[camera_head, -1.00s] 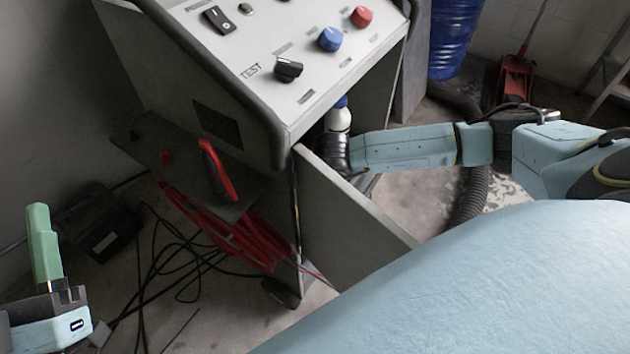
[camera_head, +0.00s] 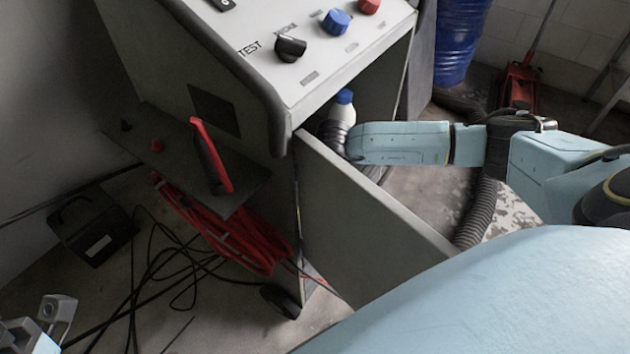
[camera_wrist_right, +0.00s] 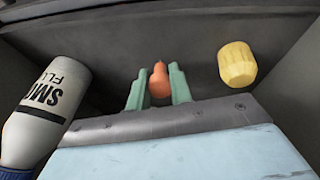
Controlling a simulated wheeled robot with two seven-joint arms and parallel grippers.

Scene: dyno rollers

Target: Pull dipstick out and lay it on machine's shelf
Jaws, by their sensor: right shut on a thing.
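In the right wrist view, the orange knob of the dipstick (camera_wrist_right: 159,80) stands between the two green fingers of my right gripper (camera_wrist_right: 157,88), which is shut on it. The rest of the dipstick is hidden. In the head view, my right arm reaches into the machine (camera_head: 310,60) behind its open door panel, so that gripper is hidden there. The machine's dark side shelf (camera_head: 150,125) sticks out at its left, with a red and black tool (camera_head: 212,160) on it. Part of my left gripper (camera_head: 52,318) shows at the lower left edge; its fingers cannot be made out.
A white bottle with a blue cap (camera_head: 342,105) stands inside; it also shows at the left of the wrist view (camera_wrist_right: 45,110). A yellow cap (camera_wrist_right: 237,65) sits right of the knob. The open door (camera_head: 365,215) juts forward. Red hose (camera_head: 235,235) hangs under the shelf.

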